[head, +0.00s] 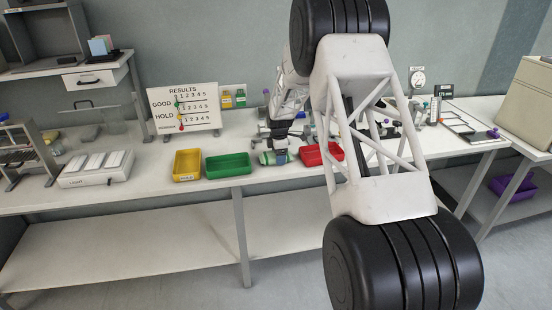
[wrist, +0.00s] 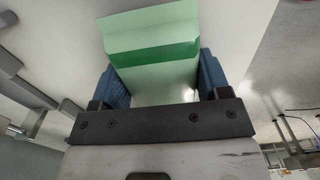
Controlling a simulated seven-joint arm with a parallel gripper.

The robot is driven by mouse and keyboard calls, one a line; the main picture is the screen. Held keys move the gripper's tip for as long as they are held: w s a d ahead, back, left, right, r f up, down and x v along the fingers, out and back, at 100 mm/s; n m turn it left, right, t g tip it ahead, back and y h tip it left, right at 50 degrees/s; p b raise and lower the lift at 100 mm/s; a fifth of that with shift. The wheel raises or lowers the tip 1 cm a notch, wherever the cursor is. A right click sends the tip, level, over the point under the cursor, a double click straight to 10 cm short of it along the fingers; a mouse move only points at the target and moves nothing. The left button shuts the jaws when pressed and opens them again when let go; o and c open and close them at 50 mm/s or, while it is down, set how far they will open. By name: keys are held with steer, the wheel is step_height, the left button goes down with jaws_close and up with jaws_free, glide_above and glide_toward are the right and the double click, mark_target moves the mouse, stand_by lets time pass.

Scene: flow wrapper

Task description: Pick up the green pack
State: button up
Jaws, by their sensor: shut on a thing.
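The green pack (wrist: 155,50) is large in the wrist view, between the two blue fingers of my gripper (wrist: 158,80). The fingers are shut on its sides. In the head view the pack (head: 268,158) shows small and pale green at my gripper (head: 274,157), just above or on the bench, between the green tray and the red tray. I cannot tell whether it touches the bench. Part of my arm hides the area to the right.
A green tray (head: 228,174) and a yellow tray (head: 187,177) stand left of my gripper. A red tray (head: 311,161) stands close to its right. A results board (head: 184,125) stands behind. The bench front (head: 120,200) is clear.

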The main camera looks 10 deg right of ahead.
steer(key=shift+r, duration=0.1)
steer(key=shift+r, duration=0.8)
step_height(320, 180, up, 2)
steer(key=shift+s, duration=0.15)
steer(key=s+r, duration=0.1)
steer(key=s, duration=1.4)
steer(key=shift+s+a, duration=0.35)
steer(key=shift+r, duration=0.1)
steer(key=shift+d, duration=0.1)
